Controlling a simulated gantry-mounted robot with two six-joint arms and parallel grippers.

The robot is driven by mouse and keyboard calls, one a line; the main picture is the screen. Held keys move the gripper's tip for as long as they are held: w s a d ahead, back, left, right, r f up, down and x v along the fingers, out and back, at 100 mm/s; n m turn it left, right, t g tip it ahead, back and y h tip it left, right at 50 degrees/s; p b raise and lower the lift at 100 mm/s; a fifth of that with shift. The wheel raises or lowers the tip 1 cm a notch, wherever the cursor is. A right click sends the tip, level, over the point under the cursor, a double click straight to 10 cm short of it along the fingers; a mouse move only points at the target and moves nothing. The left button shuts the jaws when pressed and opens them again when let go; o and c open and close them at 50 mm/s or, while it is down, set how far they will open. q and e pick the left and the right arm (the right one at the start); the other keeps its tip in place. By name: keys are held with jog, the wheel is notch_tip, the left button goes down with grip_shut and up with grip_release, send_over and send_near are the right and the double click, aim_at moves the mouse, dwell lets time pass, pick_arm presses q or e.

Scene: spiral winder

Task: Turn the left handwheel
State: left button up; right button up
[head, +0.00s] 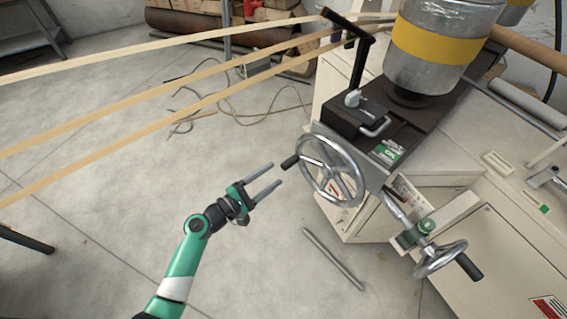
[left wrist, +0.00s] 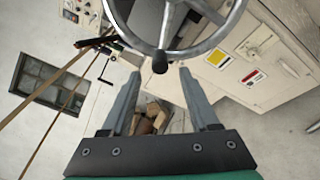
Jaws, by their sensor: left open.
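The left handwheel (head: 318,187) is a silver spoked wheel on the front of the winder, with a black handle (head: 289,162) sticking out at its left rim. My left gripper (head: 275,176) is open and empty, just left of the wheel and slightly below the handle, apart from both. In the left wrist view the wheel rim (left wrist: 205,47) crosses the top, and the black handle (left wrist: 160,63) shows beyond and between the open fingers (left wrist: 158,85). My right gripper is not in view.
A second handwheel (head: 439,260) with a black handle is at the lower right on the cream machine (head: 490,240). A metal bar (head: 333,258) lies below the left wheel. Paper strips (head: 150,104) cross the upper left. The floor left of the wheel is mostly clear.

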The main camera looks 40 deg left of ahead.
pick_arm(q)
jog(key=s, duration=0.4)
jog(key=shift+s+a+p, duration=0.1)
jog(key=shift+a+p, duration=0.2)
jog(key=shift+a, duration=0.05)
